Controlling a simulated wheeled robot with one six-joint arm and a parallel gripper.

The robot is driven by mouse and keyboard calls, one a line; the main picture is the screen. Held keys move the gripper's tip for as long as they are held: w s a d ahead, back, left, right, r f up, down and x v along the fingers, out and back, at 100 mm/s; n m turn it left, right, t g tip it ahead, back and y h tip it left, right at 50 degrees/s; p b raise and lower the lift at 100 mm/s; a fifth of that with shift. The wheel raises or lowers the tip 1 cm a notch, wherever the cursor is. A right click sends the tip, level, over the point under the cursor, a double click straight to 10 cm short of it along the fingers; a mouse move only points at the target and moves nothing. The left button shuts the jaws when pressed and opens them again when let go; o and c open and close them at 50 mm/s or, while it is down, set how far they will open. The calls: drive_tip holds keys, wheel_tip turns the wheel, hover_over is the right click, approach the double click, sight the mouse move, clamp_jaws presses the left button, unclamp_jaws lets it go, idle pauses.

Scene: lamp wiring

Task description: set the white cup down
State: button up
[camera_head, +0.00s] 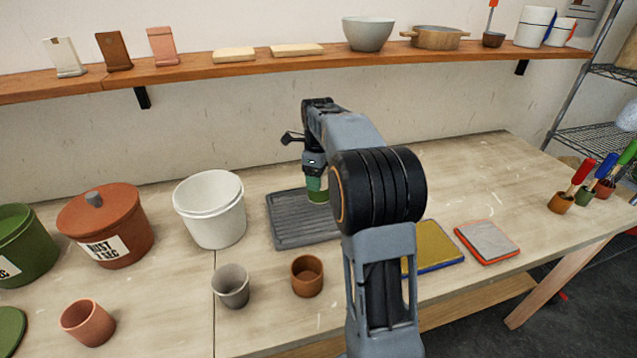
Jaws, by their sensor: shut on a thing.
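My gripper (314,174) points down over the grey ribbed tray (290,232) at the middle back of the table. It is shut on a small green cup-like thing (318,196), partly hidden by the gripper and my arm. I cannot tell whether its bottom touches the tray. No white cup shows in the gripper. Two white cup-like vessels with blue edges, a larger one (533,27) and a smaller one (560,32), stand at the right end of the wall shelf.
A white bucket (212,225) stands left of the tray. A grey cup (231,288), a brown cup (307,277) and a pink cup (88,323) stand in front. Yellow (435,247) and grey (487,241) pads lie right of my arm.

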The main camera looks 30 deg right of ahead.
drive_tip(key=shift+f, duration=1.15)
drive_tip(key=shift+f, duration=0.1)
drive_tip(key=shift+f, duration=0.15)
drive_tip(key=o, duration=1)
